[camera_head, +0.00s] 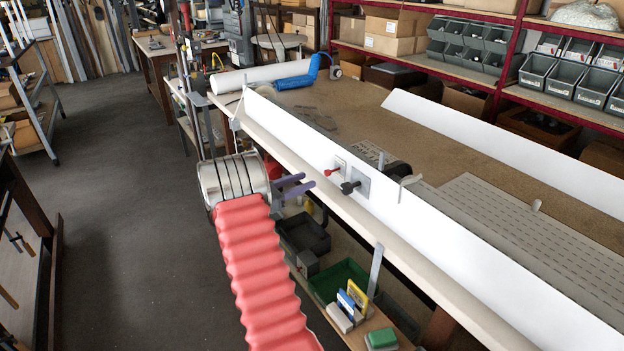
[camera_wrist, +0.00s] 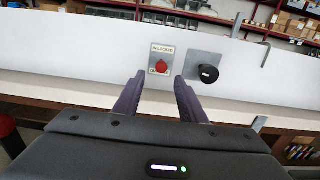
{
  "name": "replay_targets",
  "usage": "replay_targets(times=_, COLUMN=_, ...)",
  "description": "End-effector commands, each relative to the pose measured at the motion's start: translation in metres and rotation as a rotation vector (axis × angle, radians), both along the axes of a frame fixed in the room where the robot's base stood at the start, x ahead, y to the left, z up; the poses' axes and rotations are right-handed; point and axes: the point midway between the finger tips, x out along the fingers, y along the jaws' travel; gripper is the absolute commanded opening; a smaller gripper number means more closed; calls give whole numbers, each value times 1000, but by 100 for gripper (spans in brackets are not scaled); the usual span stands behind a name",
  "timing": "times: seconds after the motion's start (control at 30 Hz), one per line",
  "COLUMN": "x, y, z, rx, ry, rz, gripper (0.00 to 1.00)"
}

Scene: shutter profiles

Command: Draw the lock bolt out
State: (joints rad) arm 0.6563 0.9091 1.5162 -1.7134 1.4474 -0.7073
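A white upright profile (camera_head: 440,235) runs along the workbench's front edge. Two handles stick out of its front face: a red knob (camera_head: 332,171) on a small pale plate, and a black knob (camera_head: 349,187) on a grey plate to its right. In the wrist view the red knob (camera_wrist: 162,67) sits on a label with lettering that seems to include "LOCKED", and the black knob (camera_wrist: 208,74) is to its right. My gripper (camera_head: 308,180) has purple fingers, apart and empty. In the wrist view my gripper (camera_wrist: 159,80) frames the red knob between its fingertips, short of it.
A hooked grey piece (camera_head: 405,186) stands at the profile right of the black knob. A second white profile (camera_head: 500,140) lies farther back on the bench. Below the bench are a green tray (camera_head: 340,280) and dark bins. Open floor lies at the left.

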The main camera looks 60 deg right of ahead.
Motion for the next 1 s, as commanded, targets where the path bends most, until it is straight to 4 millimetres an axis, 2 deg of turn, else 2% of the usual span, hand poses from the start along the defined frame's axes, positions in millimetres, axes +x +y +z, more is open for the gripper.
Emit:
replay_targets(times=0.2, x=19, y=35, z=0, rx=-1, ry=0, rz=3, gripper=38)
replay_targets(times=0.4, x=31, y=57, z=0, rx=-1, ry=0, rz=3, gripper=38)
replay_targets(times=0.57, x=34, y=63, z=0, rx=-1, ry=0, rz=2, gripper=38)
replay_targets(times=1.0, x=34, y=63, z=0, rx=-1, ry=0, rz=2, gripper=38)
